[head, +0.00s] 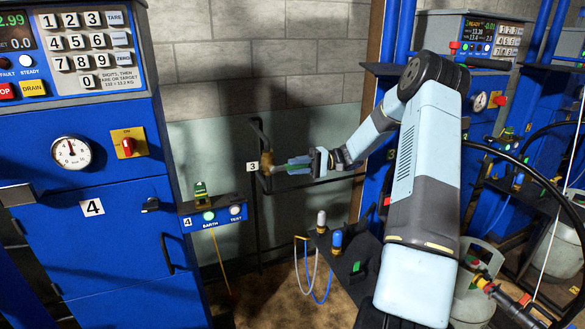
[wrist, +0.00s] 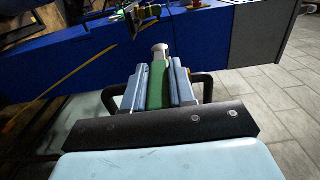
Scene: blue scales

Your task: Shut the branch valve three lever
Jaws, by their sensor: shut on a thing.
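The branch valve three (head: 267,163) is a small brass-coloured body on dark pipework at the wall, beside a white tag marked 3 (head: 252,167). My gripper (head: 298,165) reaches it from the right. In the wrist view, my gripper (wrist: 158,82) has its two pale blue fingers closed on either side of the green lever (wrist: 158,75). A pale round end shows just beyond the lever. In the head view the fingers hide most of the lever, so I cannot tell its exact angle to the pipe.
A dark pipe (head: 315,183) runs sideways just below my gripper. The blue cabinet marked 4 (head: 120,235) stands at left, with a small shelf (head: 212,217) jutting out. A dark stand with white and blue knobs (head: 337,240) is below my arm. A gas cylinder (head: 475,295) stands at right.

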